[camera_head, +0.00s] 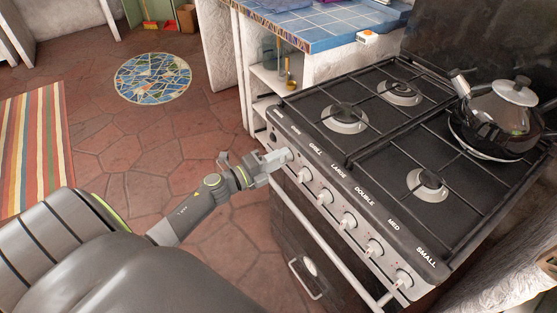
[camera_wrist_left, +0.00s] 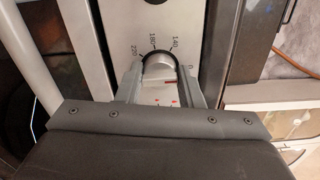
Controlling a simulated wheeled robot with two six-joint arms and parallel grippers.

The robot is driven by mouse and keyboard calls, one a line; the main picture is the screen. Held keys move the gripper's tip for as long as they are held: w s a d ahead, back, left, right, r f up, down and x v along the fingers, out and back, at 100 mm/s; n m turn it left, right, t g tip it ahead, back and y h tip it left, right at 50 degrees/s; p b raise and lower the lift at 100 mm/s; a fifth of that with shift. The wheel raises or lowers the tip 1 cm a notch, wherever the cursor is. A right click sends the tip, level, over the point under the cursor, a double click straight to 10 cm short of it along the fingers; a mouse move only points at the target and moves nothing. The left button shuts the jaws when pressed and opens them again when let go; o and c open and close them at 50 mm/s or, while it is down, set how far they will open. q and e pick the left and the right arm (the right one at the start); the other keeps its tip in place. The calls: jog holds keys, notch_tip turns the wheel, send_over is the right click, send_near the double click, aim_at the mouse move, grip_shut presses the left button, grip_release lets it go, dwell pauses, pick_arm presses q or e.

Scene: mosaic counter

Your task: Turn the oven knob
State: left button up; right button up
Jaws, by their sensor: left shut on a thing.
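The stove (camera_head: 345,140) stands at the right in the head view, with a row of knobs along its pale front panel. My left gripper (camera_head: 280,158) reaches the far-left end of this panel. In the left wrist view, the oven knob (camera_wrist_left: 158,70) sits between the fingers of my left gripper (camera_wrist_left: 160,92), which are shut on it. Temperature marks from 0 through 140 and 180 to 220 curve around the knob. My fingers hide part of the knob. My right gripper is not in view.
Several other knobs (camera_head: 348,221) continue along the panel toward the right. The oven door handle (camera_head: 305,279) is below them. A glass-lidded pan (camera_head: 497,128) stands on a back burner. The floor at left is open.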

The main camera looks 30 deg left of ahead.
pick_arm(q)
jog(key=shift+m, duration=0.3)
dwell(0.4)
jog(key=o, duration=1)
jog(key=shift+c, duration=0.2)
jog(key=b+v, duration=0.2)
jog(key=v, duration=1.5)
jog(key=shift+s, duration=0.2)
jog(key=shift+a, duration=0.15)
